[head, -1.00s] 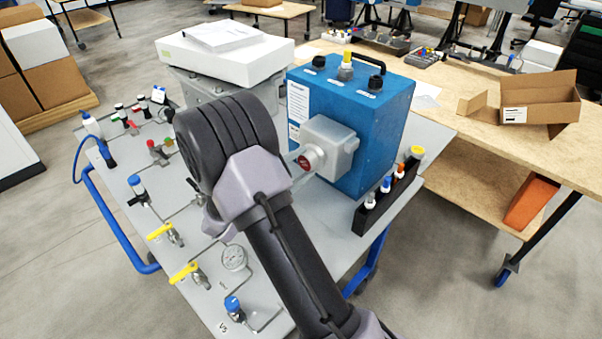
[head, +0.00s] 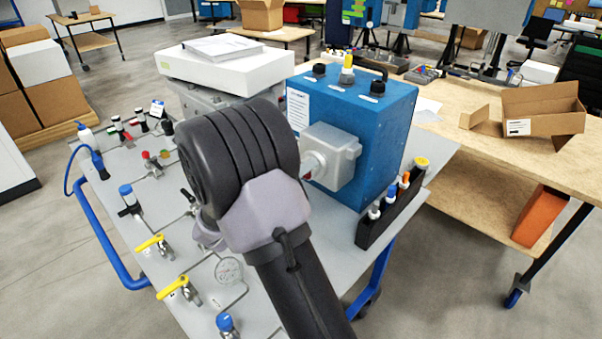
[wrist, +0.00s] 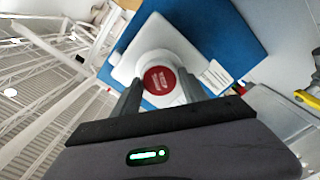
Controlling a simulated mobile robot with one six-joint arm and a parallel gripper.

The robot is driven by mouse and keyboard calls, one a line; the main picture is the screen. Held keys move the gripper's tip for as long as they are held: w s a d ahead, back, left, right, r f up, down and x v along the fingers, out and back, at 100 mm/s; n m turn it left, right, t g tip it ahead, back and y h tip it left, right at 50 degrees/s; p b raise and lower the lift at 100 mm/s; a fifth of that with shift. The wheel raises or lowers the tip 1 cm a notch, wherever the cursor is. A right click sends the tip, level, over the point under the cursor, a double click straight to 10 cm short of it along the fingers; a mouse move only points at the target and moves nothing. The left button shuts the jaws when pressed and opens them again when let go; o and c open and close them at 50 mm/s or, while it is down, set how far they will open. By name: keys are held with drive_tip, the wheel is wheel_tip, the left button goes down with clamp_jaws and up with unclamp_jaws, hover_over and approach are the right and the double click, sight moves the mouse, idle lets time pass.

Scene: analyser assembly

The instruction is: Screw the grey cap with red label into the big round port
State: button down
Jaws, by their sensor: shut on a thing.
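The grey cap with red label (wrist: 159,80) shows in the wrist view, its red face toward the camera, at the front of the pale housing (head: 333,155) on the blue analyser (head: 385,120). In the head view only a small part of the cap (head: 312,165) shows beside my wrist. My gripper (wrist: 159,77) has one finger on each side of the cap and is shut on it. The big round port is hidden behind the cap. I cannot tell how deep the cap sits.
A black rack (head: 391,213) with several coloured caps stands right of the analyser. Yellow-handled valves (head: 172,288) and a gauge (head: 229,270) lie on the panel at the front left. A white box (head: 225,65) stands behind my arm.

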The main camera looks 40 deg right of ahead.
drive_tip(key=shift+m, duration=0.4)
drive_tip(key=c, duration=0.6)
unclamp_jaws()
drive_tip(key=shift+o, duration=0.2)
drive_tip(key=s+a, duration=0.1)
drive_tip(key=a, duration=0.6)
